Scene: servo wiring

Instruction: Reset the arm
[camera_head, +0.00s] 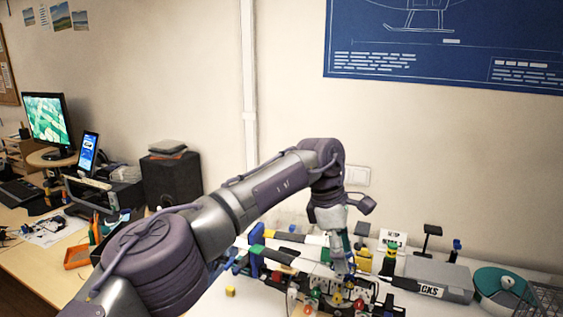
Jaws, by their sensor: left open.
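My left arm comes in from the lower left and reaches across the workbench. Its wrist bends down over the bench, and the left gripper (342,262) points downward above a cluttered row of dark fixtures with red, green and yellow parts (335,298). Its fingers are small and partly lost against the parts behind them; I see no object held in them. I cannot tell whether the fingertips touch the fixtures. My right gripper is not in view.
A grey case (437,275), a teal round item (497,284) and a wire basket (543,299) stand at the right. A monitor (46,119), a phone on a stand (88,152) and a black speaker (172,180) are at the left. The wall is close behind the bench.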

